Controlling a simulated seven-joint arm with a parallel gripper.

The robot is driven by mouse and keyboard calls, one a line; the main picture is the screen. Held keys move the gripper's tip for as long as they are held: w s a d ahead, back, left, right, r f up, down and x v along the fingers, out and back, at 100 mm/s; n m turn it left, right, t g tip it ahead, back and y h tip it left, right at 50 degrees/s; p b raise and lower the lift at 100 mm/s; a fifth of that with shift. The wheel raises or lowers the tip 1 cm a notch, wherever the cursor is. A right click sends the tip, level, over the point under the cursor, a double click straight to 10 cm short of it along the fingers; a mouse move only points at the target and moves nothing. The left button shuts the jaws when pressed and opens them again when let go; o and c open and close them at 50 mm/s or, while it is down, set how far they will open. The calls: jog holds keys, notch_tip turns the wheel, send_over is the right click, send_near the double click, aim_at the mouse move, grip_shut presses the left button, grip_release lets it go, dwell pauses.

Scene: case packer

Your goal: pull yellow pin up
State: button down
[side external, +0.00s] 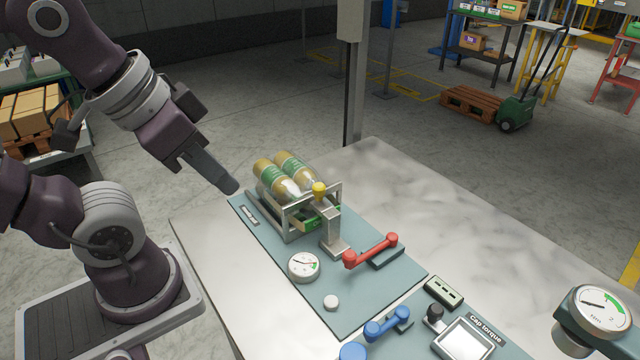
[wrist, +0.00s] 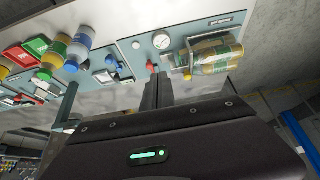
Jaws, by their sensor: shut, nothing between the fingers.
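The yellow pin (side external: 319,188) has a round knob and stands upright on top of a grey metal post (side external: 331,228) beside the bottle cradle. A small yellow spot that looks like its knob shows in the wrist view (wrist: 187,76). My gripper (side external: 230,187) is shut and empty, in the air to the left of the pin and clear of it. Its closed fingers (wrist: 157,90) point into the scene in the wrist view. Nothing touches the pin.
A red handle (side external: 371,250) and a gauge (side external: 303,266) sit nearby on the blue-grey plate. The white tabletop (side external: 420,205) is clear at the back right.

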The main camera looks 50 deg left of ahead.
jog(key=c, duration=2.1)
grip_release()
jog(key=o, duration=0.3)
jog(key=shift+w+r, duration=0.1)
jog(key=shift+w, duration=0.15)
jog(key=o, duration=0.6)
jog(key=w+m, duration=0.1)
jog(key=w, duration=0.1)
jog(key=w+a+g, duration=0.1)
jog(key=w, duration=0.1)
jog(key=w+m, duration=0.1)
jog(key=w, duration=0.1)
jog(key=shift+a+r+m+g, duration=0.2)
jog(key=shift+r+m+g, duration=0.1)
jog(key=shift+g, duration=0.1)
jog(key=shift+o, duration=0.2)
jog(key=m+g, duration=0.4)
jog(key=m, duration=0.2)
send_over(319, 185)
notch_tip(319, 185, down, 9)
jog(key=shift+s+r, duration=0.1)
jog(key=shift+r, duration=0.05)
notch_tip(319, 185, down, 7)
jog(key=shift+f, duration=0.15)
jog(key=shift+c, duration=0.5)
